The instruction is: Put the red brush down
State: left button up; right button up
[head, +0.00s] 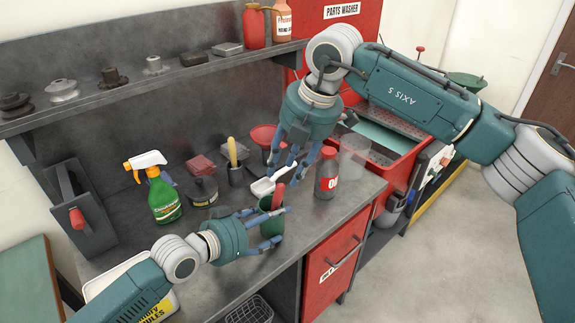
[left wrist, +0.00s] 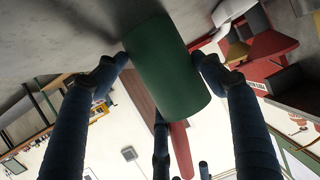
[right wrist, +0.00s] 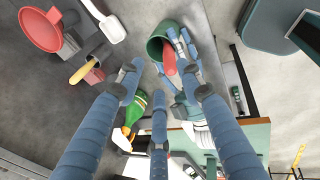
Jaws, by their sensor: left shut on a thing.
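The red brush (head: 278,194) stands in a green cup (head: 265,204), with only its red handle showing above the rim. Its handle also shows in the right wrist view (right wrist: 169,62) and the left wrist view (left wrist: 181,150). My left gripper (head: 273,226) is shut around the green cup, near the bench's front edge. I cannot tell whether the cup touches the bench. My right gripper (head: 286,165) is open and empty above and behind the cup, its fingers spread and apart from the brush handle.
On the bench (head: 335,210) an oil bottle (head: 328,175) stands right of the cup, and a white scoop (head: 264,187) lies behind it. A yellow-handled tool (head: 232,152), red funnel (head: 265,136) and green spray bottle (head: 162,194) stand nearby. A shelf (head: 130,92) overhangs the back.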

pick_arm(q)
jog(key=shift+s+f, duration=0.1)
jog(key=shift+f, duration=0.2)
pick_arm(e)
jog(key=shift+s+d, duration=1.05)
jog(key=shift+d, duration=0.15)
pick_arm(q)
jog(key=o, duration=1.3)
jog(key=shift+c, duration=0.2)
pick_arm(e)
jog(key=shift+w, duration=0.1)
pick_arm(q)
jog(key=shift+r, duration=0.15)
